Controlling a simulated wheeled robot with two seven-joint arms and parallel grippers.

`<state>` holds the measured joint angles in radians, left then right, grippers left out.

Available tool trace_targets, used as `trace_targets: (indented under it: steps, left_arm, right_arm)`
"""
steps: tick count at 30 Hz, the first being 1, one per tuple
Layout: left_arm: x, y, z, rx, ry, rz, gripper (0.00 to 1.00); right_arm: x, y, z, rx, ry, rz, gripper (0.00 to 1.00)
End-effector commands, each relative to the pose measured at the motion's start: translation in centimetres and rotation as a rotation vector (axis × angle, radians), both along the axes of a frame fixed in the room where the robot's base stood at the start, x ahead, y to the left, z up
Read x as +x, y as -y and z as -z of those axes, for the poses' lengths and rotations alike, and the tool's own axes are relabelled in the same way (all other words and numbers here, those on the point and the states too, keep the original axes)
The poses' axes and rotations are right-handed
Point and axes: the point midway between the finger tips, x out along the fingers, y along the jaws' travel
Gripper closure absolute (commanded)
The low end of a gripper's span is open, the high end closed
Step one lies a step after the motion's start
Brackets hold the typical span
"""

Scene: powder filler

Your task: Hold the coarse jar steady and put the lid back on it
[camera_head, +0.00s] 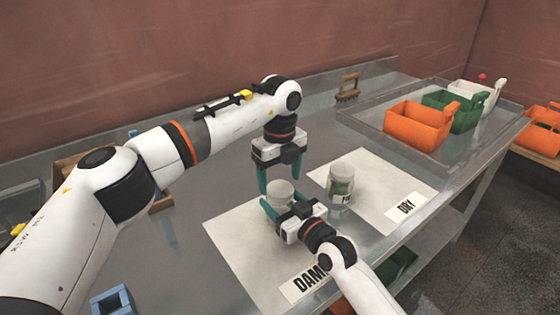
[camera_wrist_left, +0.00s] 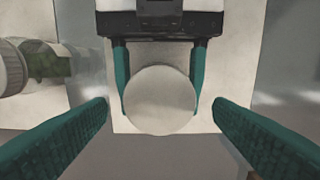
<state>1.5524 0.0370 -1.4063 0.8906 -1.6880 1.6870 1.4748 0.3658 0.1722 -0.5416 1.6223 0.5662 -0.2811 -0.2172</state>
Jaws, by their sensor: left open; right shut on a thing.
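A round, pale-topped jar (camera_head: 279,192) stands over the mat with the DAMP label; its own label is hidden, so I cannot read whether it is the coarse one. Its top, a plain pale disc that looks like the lid (camera_wrist_left: 160,100), covers it in the left wrist view. I cannot tell whether it is fully seated. My right gripper (camera_wrist_left: 160,112) is shut around the jar from the side, one teal finger on each side. My left gripper (camera_head: 279,180) points down above the lid, open, its fingers spread either side and apart from it.
A second lidded jar (camera_head: 341,183) with a partly hidden label stands on the white DRY mat (camera_head: 385,205) to the right. A tray (camera_head: 365,118) holds orange and green bins behind it. A wooden-handled brush (camera_head: 348,88) is at the back. A blue block (camera_head: 113,300) lies front left.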

Motion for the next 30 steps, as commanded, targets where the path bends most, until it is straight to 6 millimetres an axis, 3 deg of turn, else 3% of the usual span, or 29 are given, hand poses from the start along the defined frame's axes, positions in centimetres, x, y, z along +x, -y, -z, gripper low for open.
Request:
trace_targets:
  steps: [6,16,24,30]
  left_arm:
    - [0.0,0.0,2.0,-0.001,0.001,0.0,0.25]
    - [0.0,0.0,2.2,-0.001,0.001,0.0,0.25]
    - [0.0,0.0,2.2,0.0,0.0,0.001,0.69]
    - [0.0,0.0,2.2,0.001,0.001,0.03,0.71]
  right_arm:
    - [0.0,0.0,0.0,-0.001,-0.001,0.0,1.0]
    - [0.0,0.0,0.0,-0.001,-0.001,0.0,1.0]
    - [0.0,0.0,0.0,-0.001,-0.001,0.0,1.0]
    - [0.0,0.0,0.0,-0.001,-0.001,0.0,1.0]
